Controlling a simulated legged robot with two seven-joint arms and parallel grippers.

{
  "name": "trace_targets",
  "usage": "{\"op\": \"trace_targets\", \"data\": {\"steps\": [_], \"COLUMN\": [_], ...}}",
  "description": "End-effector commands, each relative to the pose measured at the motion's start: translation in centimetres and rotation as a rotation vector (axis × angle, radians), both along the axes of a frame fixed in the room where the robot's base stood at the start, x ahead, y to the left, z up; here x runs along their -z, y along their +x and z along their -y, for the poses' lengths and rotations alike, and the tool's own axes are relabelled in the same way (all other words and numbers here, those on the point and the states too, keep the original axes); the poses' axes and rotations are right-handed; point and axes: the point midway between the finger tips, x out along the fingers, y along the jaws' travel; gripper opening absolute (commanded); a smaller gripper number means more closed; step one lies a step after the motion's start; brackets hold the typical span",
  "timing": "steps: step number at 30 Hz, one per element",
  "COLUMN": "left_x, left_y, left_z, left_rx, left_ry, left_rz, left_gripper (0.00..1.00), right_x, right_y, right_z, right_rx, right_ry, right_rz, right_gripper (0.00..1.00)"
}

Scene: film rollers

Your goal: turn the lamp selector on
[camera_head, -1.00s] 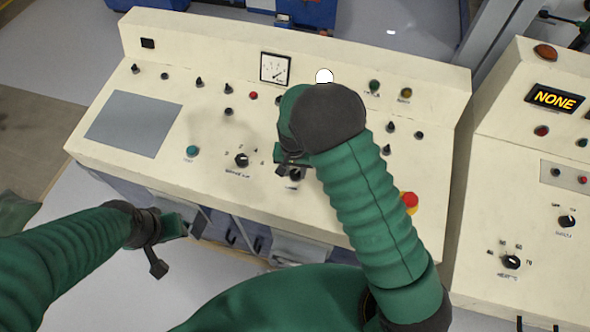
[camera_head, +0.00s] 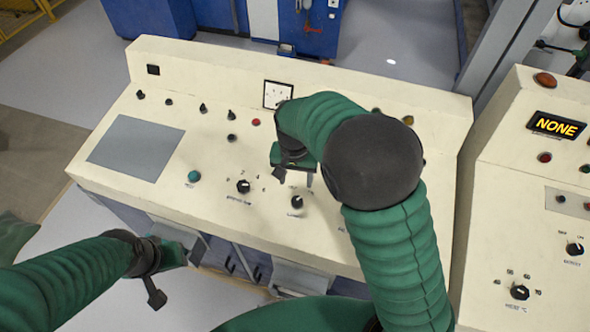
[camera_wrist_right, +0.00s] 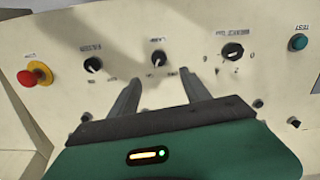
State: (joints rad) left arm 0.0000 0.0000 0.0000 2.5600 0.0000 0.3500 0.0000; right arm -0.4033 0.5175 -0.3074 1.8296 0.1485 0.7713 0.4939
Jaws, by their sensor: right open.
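The lamp selector (camera_head: 297,202) is a small black rotary knob on the sloping cream console, with a label below it that is too small to read surely. In the right wrist view the lamp selector (camera_wrist_right: 158,59) is the middle of three knobs, with a pale pointer mark. My right gripper (camera_head: 296,176) is open and empty, apart from the knob and just beyond it in the head view. Its two fingers (camera_wrist_right: 160,84) are spread with the knob ahead of the gap. My left gripper (camera_head: 176,262) hangs low by the console's front; its fingers are unclear.
A numbered knob (camera_head: 243,186) and green button (camera_head: 194,176) lie left of the selector. The right wrist view shows another knob (camera_wrist_right: 93,65) and a red emergency stop (camera_wrist_right: 38,73). A second console (camera_head: 500,215) stands right. A flat grey panel (camera_head: 135,150) is at the left.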

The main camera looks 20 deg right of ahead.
Motion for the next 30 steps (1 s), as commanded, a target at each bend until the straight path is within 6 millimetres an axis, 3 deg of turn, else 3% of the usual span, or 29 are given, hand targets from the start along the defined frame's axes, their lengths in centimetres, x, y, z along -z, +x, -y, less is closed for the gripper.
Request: {"op": "trace_targets", "data": {"steps": [3, 7, 23, 26, 30], "left_x": [0.3, 0.4, 0.4, 0.5, 1.0], "left_y": [0.0, 0.0, 0.0, 0.0, 0.0], "left_z": [0.0, 0.0, 0.0, 0.0, 0.0], "left_rx": [0.000, 0.000, 0.000, 0.000, 0.000], "left_ry": [0.000, 0.000, 0.000, 0.000, 0.000], "left_rz": [0.000, 0.000, 0.000, 0.000, 0.000], "left_gripper": [0.36, 0.36, 0.36, 0.36, 0.36], "right_x": [-2.7, -4.4, -4.8, -4.2, -2.5], "right_y": [0.0, -0.1, -0.3, -1.4, -5.7], "right_z": [-0.2, -0.3, -0.1, 0.8, 3.2], "right_rx": [-0.001, -0.001, -0.002, -0.032, -0.156], "right_ry": [0.000, 0.001, 0.001, 0.011, 0.028], "right_rz": [0.004, 0.000, 0.000, 0.009, 0.054], "right_gripper": [0.55, 0.55, 0.55, 0.55, 0.55]}}
